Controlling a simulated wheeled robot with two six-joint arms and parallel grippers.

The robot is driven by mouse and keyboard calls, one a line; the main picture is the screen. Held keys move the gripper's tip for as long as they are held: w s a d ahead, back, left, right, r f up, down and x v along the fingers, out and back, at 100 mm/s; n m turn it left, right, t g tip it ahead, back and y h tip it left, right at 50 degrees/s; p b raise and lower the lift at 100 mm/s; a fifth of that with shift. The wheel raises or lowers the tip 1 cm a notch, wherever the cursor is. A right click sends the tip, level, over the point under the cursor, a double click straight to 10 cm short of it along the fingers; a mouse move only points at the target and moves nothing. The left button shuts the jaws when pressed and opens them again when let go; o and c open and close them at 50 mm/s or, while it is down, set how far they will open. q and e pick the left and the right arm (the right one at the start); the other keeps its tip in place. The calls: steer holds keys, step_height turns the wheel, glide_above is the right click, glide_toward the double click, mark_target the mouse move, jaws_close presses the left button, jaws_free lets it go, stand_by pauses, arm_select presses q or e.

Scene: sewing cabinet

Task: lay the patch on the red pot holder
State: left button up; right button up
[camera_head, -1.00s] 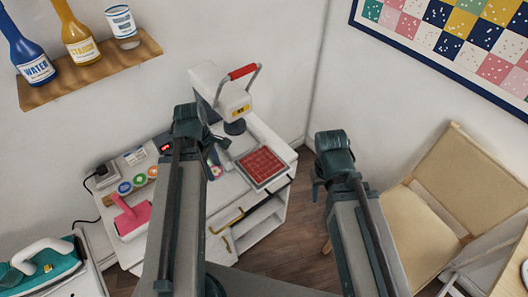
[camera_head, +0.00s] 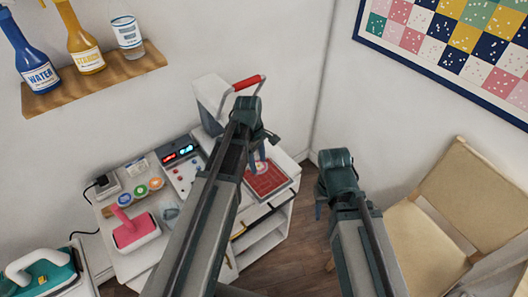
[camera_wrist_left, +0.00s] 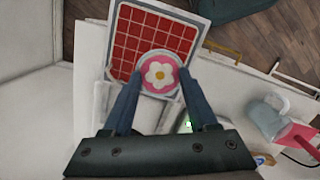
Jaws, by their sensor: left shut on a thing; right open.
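The red pot holder (camera_head: 272,182) lies flat on the right part of the white cabinet top, a red square with a pale grid and a grey border. It also shows in the left wrist view (camera_wrist_left: 128,38). The patch (camera_wrist_left: 158,74) is round and pink with a white flower and yellow centre. My left gripper (camera_head: 261,158) is shut on the patch, which appears over the near edge of the pot holder; I cannot tell whether they touch. My right gripper (camera_head: 318,200) is open and empty, to the right of the cabinet over the floor.
A heat press with a red handle (camera_head: 249,82) stands behind my left gripper. A pink lint roller (camera_head: 134,230), several round coloured discs (camera_head: 140,191) and a control panel (camera_head: 181,156) are on the cabinet's left. A chair (camera_head: 425,230) stands at right.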

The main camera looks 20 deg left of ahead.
mark_target(265, 174)
arm_select(q)
steer(key=shift+w+d+r+m, duration=0.2)
steer(key=shift+w+d, duration=0.15)
steer(key=shift+d, duration=0.15)
steer(key=shift+w+d+r+m, duration=0.1)
steer(key=shift+w+d+r, duration=0.1)
steer(key=shift+w+d, duration=0.2)
steer(key=shift+f, duration=0.1)
steer(key=shift+s+f, duration=0.1)
steer(key=shift+o, duration=0.3)
step_height(265, 174, down, 6)
steer(key=b, duration=0.6)
steer(key=o, duration=1.4)
